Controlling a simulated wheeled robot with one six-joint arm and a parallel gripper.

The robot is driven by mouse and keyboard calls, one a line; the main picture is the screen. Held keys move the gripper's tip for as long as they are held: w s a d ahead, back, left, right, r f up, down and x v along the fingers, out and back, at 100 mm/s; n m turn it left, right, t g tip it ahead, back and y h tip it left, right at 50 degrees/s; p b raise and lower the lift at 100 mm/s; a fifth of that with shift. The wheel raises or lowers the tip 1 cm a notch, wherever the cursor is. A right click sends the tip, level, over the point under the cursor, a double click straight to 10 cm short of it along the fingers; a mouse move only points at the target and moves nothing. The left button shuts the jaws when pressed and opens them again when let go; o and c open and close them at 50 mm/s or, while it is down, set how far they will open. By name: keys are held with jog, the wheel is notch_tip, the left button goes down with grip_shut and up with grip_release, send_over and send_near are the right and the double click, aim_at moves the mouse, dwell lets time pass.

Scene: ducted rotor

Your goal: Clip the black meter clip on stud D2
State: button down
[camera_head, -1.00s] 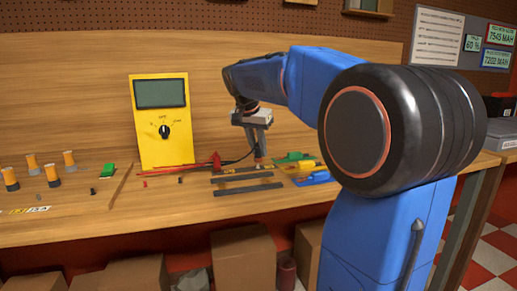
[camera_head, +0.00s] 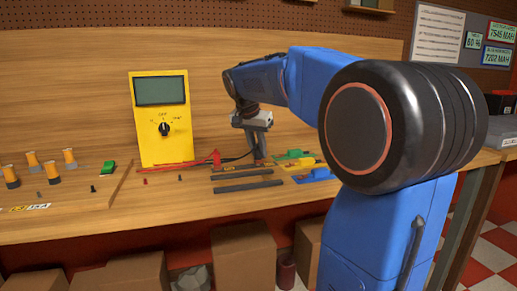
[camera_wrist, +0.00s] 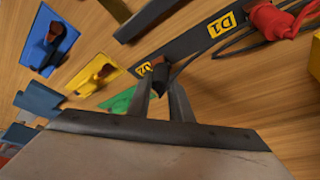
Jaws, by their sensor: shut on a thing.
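My gripper (camera_wrist: 162,82) is shut on the black meter clip (camera_wrist: 160,68), which points down at the bench. The clip is right beside a partly covered yellow label (camera_wrist: 143,69) on a dark bar (camera_wrist: 190,40). I cannot tell whether it touches a stud; stud D2 is not clearly visible behind the clip and fingers. A black lead (camera_wrist: 195,55) runs from the clip to the upper right. The red clip (camera_wrist: 275,20) sits near the D1 label (camera_wrist: 222,25) on the same bar. In the head view my gripper (camera_head: 259,158) is low over the bench, right of the red clip (camera_head: 216,157).
The yellow meter (camera_head: 162,120) stands at the back. Blue (camera_wrist: 50,42), yellow (camera_wrist: 93,75) and green (camera_wrist: 120,101) plates lie beside the bar. A second dark bar (camera_head: 250,186) lies in front. Orange-topped cylinders (camera_head: 50,170) stand at the left.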

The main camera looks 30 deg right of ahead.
jog(key=shift+f, duration=0.25)
jog(key=c, duration=1.5)
grip_release()
jog(key=v, duration=1.7)
jog(key=shift+s+a+r, duration=0.15)
